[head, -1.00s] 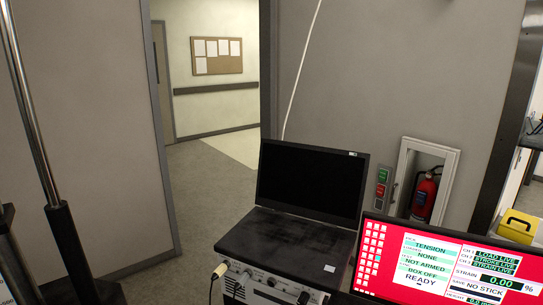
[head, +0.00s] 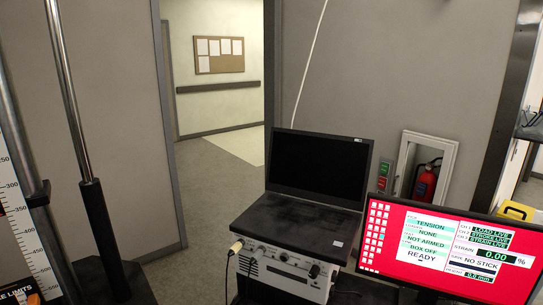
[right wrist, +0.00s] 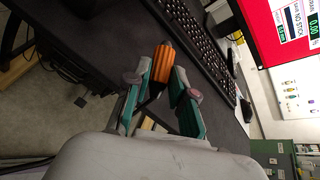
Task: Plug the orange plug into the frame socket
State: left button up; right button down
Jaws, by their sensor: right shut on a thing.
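In the right wrist view my right gripper (right wrist: 160,80) is shut on the orange plug (right wrist: 158,64). The plug is ribbed and its orange body points away from my wrist, between the two green-sided fingers. A dark part shows behind it, between the fingers. The plug is held above a dark desk surface, left of a keyboard. Neither gripper shows in the head view, and my left gripper is in no view. I cannot make out the frame socket in either view.
A black keyboard (right wrist: 195,40) lies close to the right gripper. The head view shows a laptop (head: 320,165) on a control box (head: 285,272) with a pale cable plug, a red monitor (head: 445,245) reading "READY", and frame columns (head: 68,90) at the left.

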jog(key=w+d+r, duration=0.1)
jog(key=d+r, duration=0.2)
jog(key=r, duration=0.9)
jog(key=w+d+r, duration=0.1)
jog(key=d+r, duration=0.2)
jog(key=r, duration=0.8)
jog(key=shift+w+d+r, duration=0.15)
jog(key=shift+d+r, duration=0.05)
jog(key=shift+r, duration=0.2)
